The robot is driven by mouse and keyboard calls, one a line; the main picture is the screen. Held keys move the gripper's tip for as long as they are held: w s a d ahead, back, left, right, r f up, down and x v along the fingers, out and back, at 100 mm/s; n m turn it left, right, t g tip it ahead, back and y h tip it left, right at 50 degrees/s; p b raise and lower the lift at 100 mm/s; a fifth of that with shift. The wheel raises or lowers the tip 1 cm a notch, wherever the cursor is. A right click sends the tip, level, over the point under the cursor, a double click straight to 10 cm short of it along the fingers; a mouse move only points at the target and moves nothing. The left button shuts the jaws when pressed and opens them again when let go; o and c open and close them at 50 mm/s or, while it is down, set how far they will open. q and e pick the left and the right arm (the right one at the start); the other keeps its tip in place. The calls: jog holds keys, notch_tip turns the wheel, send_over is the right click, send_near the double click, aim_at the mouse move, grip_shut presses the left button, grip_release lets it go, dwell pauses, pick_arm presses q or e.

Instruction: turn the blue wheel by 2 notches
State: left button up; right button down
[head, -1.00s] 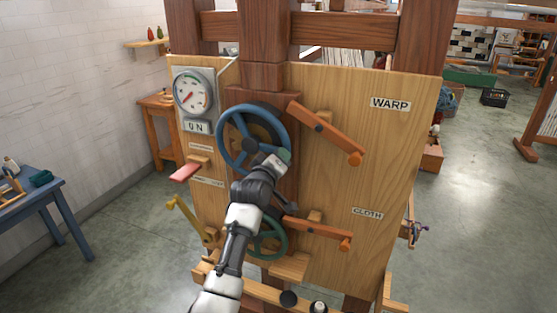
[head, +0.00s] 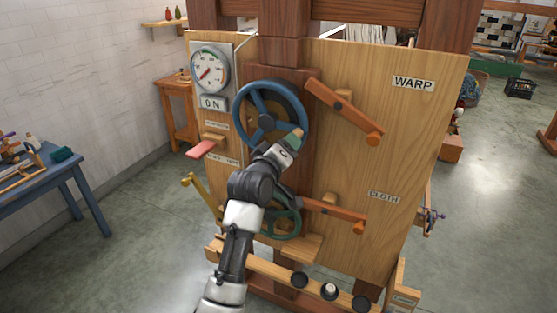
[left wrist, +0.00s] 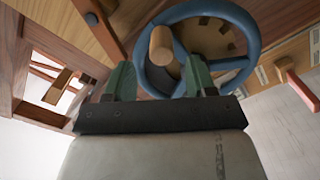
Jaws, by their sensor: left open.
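The blue wheel (head: 237,112) is upright on the wooden panel, left of centre in the head view. Its blue rim (left wrist: 252,40) fills the upper middle of the left wrist view. A round wooden peg (left wrist: 161,44) shows in front of the wheel there. My left gripper (head: 293,140) is at the wheel's lower right rim in the head view. In the left wrist view my left gripper (left wrist: 160,76) is open, its green fingers apart below and either side of the peg. I cannot tell whether they touch the wheel. My right gripper is not in view.
A dial (head: 209,70) and an ON sign (head: 212,103) are left of the wheel. Orange levers (head: 343,111) (head: 335,209) are to its right. A green wheel (head: 296,222) sits below, partly behind my arm. A red paddle (head: 202,149) juts out left. A blue table (head: 60,185) stands far left.

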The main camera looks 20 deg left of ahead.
pick_arm(q)
jog(key=shift+s+b, duration=0.35)
jog(key=shift+s, duration=1.55)
notch_tip(320, 180, down, 24)
jog(key=d+m+g, duration=0.3)
jog(key=g, duration=0.2)
jog(key=s+f+m+g+b, duration=0.1)
jog(key=s+f, duration=0.3)
jog(key=f, duration=0.4)
jog(key=s+d+f+m+g, duration=0.1)
jog(key=s+f+g, duration=0.15)
jog(key=f, duration=0.45)
jog(key=s+f+m+g+b, duration=0.1)
jog(key=s+f, duration=0.3)
jog(key=f, duration=0.4)
jog(key=s+f+m+g, duration=0.4)
jog(key=s+f, duration=1.3)
jog(key=s, duration=0.3)
jog(key=s+f+m+g, duration=0.1)
jog(key=s+f, duration=0.2)
jog(key=s, duration=0.8)
jog(key=s+a+f+m+g, duration=0.1)
jog(key=s+f, duration=0.3)
jog(key=s, duration=0.7)
jog(key=shift+s+a+f+m+g+b, duration=0.25)
jog(key=shift+g+b, duration=0.2)
jog(key=shift+g, duration=0.3)
jog(key=shift+w, duration=0.15)
